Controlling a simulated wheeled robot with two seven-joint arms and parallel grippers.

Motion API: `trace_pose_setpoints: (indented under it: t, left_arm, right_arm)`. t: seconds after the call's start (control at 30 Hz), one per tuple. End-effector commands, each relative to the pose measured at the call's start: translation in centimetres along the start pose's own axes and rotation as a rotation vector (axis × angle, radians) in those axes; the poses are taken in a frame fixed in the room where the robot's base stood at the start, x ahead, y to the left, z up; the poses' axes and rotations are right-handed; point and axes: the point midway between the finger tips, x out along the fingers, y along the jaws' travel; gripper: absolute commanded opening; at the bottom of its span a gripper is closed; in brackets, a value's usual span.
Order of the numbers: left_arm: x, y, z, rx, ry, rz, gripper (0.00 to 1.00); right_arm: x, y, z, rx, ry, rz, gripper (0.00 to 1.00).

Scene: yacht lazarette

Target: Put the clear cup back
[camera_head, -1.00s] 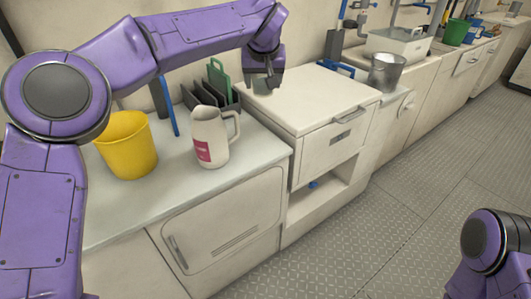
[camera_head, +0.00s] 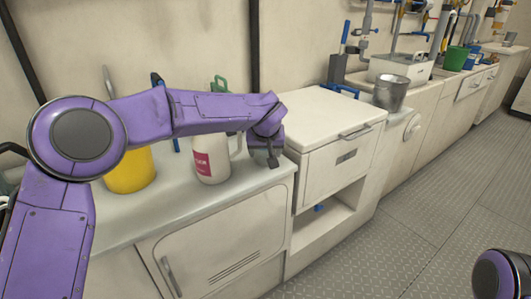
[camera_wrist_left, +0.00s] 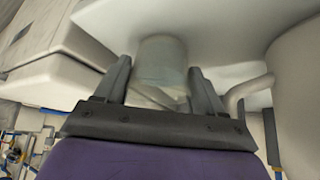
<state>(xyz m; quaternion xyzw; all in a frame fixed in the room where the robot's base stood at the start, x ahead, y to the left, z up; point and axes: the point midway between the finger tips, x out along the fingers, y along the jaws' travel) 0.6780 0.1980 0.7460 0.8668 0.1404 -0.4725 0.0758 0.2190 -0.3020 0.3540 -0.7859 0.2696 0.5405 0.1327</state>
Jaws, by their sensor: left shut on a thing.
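My left gripper (camera_head: 272,160) is low over the right end of the grey counter, between the white jug and the white drawer unit. In the left wrist view it is shut on the clear cup (camera_wrist_left: 162,58), a greyish see-through cylinder between its two fingers. The cup cannot be made out in the head view. The pale counter shows behind the cup in the wrist view; I cannot tell whether the cup touches it. My right gripper is out of view; only part of my right arm shows at the bottom right.
The white jug (camera_head: 212,158) with a red label stands close left of the gripper, its handle toward it. A yellow bucket (camera_head: 130,172) stands partly behind my arm. The white drawer unit (camera_head: 325,118) rises at the right, its top bare. A metal bucket (camera_head: 391,93) stands beyond.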

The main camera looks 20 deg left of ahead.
Motion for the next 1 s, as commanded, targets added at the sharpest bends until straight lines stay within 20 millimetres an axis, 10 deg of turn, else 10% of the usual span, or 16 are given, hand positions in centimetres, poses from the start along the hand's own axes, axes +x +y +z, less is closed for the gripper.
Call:
trace_pose_setpoints:
  t: [0.17,0.2,0.27,0.57,1.0]
  left_arm:
    - [0.1,0.0,0.1,0.001,-0.002,0.0,0.35]
    - [0.1,0.0,0.1,0.0,-0.001,0.0,0.82]
    - [0.1,0.0,0.1,0.0,0.0,0.0,0.95]
    - [0.0,0.0,0.0,0.0,0.002,0.0,0.95]
    - [-10.0,0.0,-0.3,0.001,0.002,0.001,0.95]
  right_arm:
    - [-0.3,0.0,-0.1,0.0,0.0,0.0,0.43]
    - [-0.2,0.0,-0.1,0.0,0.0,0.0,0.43]
    - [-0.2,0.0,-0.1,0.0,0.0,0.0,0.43]
    - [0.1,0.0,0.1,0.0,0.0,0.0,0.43]
    - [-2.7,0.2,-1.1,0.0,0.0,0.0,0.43]
